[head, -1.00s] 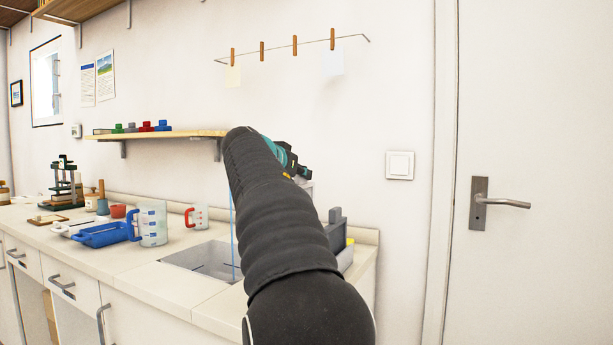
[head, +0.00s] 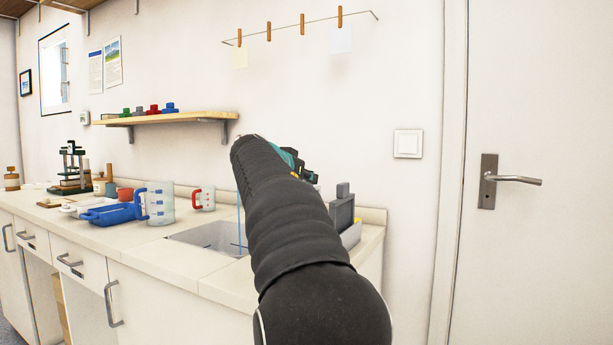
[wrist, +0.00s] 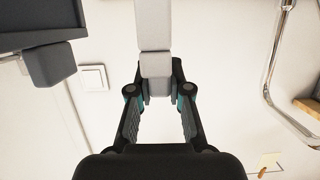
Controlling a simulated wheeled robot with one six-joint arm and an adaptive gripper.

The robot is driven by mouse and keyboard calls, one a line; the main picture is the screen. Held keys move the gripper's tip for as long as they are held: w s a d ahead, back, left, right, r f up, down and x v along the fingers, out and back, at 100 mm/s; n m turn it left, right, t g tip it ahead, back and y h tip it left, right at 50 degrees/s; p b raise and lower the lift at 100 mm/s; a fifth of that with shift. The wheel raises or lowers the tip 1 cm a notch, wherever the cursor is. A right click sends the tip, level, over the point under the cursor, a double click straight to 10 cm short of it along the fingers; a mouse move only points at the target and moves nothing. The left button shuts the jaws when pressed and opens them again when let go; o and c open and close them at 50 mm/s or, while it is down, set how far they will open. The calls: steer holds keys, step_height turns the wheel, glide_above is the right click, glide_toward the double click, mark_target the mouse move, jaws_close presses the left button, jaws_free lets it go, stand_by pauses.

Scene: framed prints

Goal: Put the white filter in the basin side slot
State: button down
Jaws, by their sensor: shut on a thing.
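My gripper (wrist: 160,95) is shut on a pale grey-white block-like piece (wrist: 154,25), the white filter as far as I can tell. In the wrist view it stretches up from between the fingertips past the frame's top edge. In the head view my gripper (head: 303,165) is raised in front of the wall, mostly behind my arm, and the filter is hidden there. The basin (head: 205,236) is sunk in the counter below and left of my arm. My arm covers its right part, and I cannot make out the side slot.
A dark grey block with a knob (head: 342,212) stands right of the basin; a similar dark thing (wrist: 45,40) fills the wrist view's upper left. A thin blue vertical line (head: 239,220) drops into the basin. Measuring jugs (head: 159,203) and a blue tray (head: 112,214) stand left.

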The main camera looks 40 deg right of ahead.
steer(key=shift+f+b, duration=0.65)
steer(key=shift+f, duration=0.1)
stand_by(0.5)
steer(key=c, duration=1)
jaws_free()
